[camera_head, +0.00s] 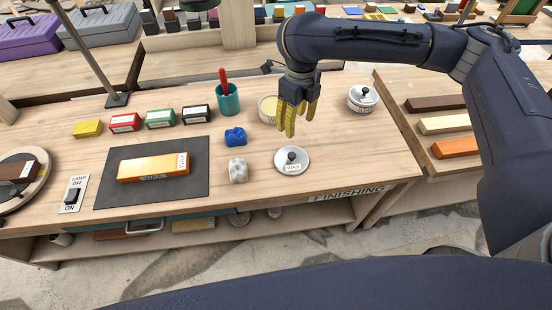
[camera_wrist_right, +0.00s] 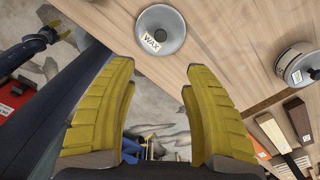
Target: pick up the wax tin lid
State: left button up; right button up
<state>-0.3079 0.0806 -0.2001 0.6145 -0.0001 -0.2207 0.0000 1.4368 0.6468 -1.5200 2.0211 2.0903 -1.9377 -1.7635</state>
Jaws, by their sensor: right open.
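The wax tin lid (camera_head: 292,160) is a round silvery disc with a black knob and a WAX label. It lies flat on the bench near its front edge, and it also shows at the top of the right wrist view (camera_wrist_right: 160,30). An open round tin (camera_head: 267,109) stands behind it, partly beside my gripper. My right gripper (camera_head: 298,121) has yellow fingers and is above the bench, behind the lid in the head view. In the right wrist view its fingers (camera_wrist_right: 160,82) are apart with nothing between them; the lid is beyond their tips. My left gripper is not seen in the head view.
A lidded tin (camera_head: 362,97) stands to the right. A blue lump (camera_head: 235,136) and a whitish lump (camera_head: 237,170) lie left of the lid. A dark mat (camera_head: 110,190) holds an orange block (camera_head: 153,166). A teal cup (camera_head: 228,99) stands behind. Bench right of the lid is clear.

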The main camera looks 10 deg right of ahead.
send_over(292, 155)
jog(key=f, duration=1.1)
jog(key=shift+s, duration=0.2)
jog(key=shift+w+f, duration=0.2)
jog(key=shift+f, duration=2.85)
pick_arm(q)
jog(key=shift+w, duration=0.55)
pick_arm(e)
jog(key=shift+c, duration=0.2)
grip_shut()
